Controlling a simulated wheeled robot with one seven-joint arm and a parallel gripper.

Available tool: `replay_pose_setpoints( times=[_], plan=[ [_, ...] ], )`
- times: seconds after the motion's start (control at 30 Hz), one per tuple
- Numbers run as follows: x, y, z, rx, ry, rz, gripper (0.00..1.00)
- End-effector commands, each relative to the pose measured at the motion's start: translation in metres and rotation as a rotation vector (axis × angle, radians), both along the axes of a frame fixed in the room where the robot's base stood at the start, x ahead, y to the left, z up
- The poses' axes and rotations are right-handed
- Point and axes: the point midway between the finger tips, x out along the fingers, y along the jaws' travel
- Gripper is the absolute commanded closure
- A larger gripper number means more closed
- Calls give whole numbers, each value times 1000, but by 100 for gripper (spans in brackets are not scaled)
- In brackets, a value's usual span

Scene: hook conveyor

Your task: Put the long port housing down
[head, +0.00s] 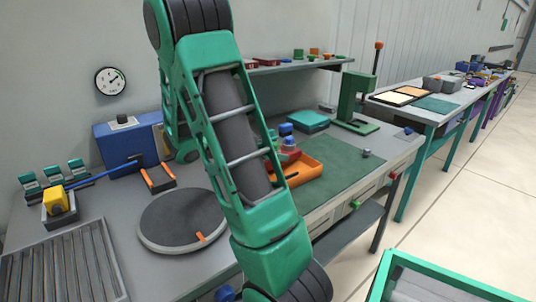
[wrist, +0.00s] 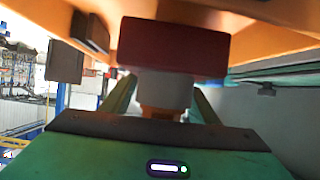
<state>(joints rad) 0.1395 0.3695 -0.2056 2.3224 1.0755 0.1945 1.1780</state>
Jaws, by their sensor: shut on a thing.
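In the wrist view my gripper (wrist: 163,92) is shut, with its two green fingers on either side of a pale grey neck. The held piece has a dark red block (wrist: 172,48) beyond the neck and an orange part nearer the palm. I take it to be the long port housing; its far end is out of sight. A large orange surface (wrist: 265,40) lies close beyond it; I cannot tell whether they touch.
The head view shows a grey bench with a round dark turntable (head: 182,220), a ribbed grey rack (head: 65,268), an orange tray (head: 305,170) holding a red piece, and a green mat (head: 338,160) with bare room. A green press (head: 353,105) stands behind. A green-edged frame (head: 440,275) is at lower right.

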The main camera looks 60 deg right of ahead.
Motion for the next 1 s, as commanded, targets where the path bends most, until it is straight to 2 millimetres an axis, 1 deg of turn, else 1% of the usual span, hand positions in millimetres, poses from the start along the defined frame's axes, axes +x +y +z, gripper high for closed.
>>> replay_pose_setpoints(
  times=[0.2,0.3,0.6,0.63,0.67,0.7,1.0],
  plan=[
    [-1,-1,-23,-4,3,-1,100],
    [-1,-1,-30,-4,2,-2,100],
    [-1,-1,-33,-4,-1,-1,100],
    [0,1,-36,1,1,0,38],
    [0,0,-36,1,1,0,31],
    [0,0,-36,1,1,0,27],
    [0,1,-35,1,1,0,27]
  ],
)
